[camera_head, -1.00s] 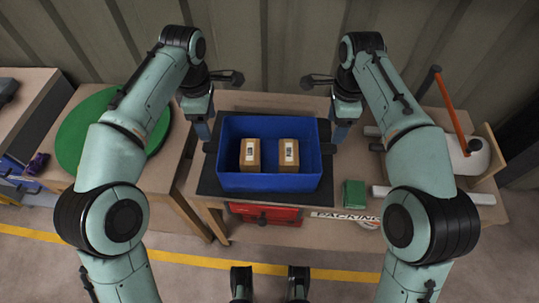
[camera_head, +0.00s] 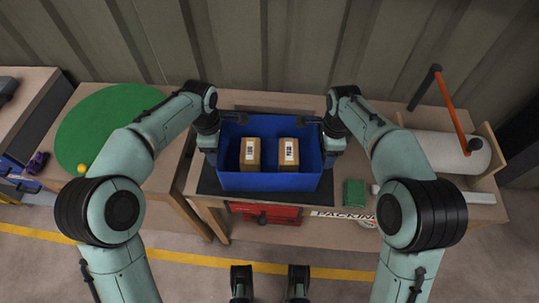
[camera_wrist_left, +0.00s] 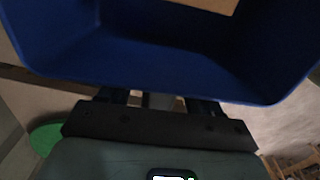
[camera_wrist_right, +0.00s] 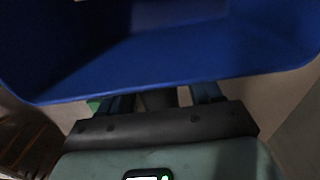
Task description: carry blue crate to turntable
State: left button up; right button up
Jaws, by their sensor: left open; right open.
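The blue crate (camera_head: 268,181) stands on a dark mat on the packing table, with two brown boxes (camera_head: 250,154) inside. The turntable is a green disc (camera_head: 105,120) on the table to the left. My left gripper (camera_head: 209,150) is open at the crate's left side wall. My right gripper (camera_head: 334,150) is open at its right side wall. In the left wrist view the crate wall (camera_wrist_left: 150,65) is right in front of the fingers, and in the right wrist view the crate wall (camera_wrist_right: 170,70) is too. The fingertips are mostly hidden below the crate.
A yellow ball (camera_head: 82,169) and a purple item (camera_head: 38,162) are by the turntable. A narrow gap separates the two tables. A green box (camera_head: 354,192) lies right of the crate, and a white roll with an orange-handled arm (camera_head: 453,112) stands farther right. A red box (camera_head: 265,213) is below.

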pick_arm(q)
grip_shut()
pick_arm(e)
grip_shut()
pick_arm(q)
jog(key=shift+r, duration=0.1)
pick_arm(e)
jog(key=shift+r, duration=0.1)
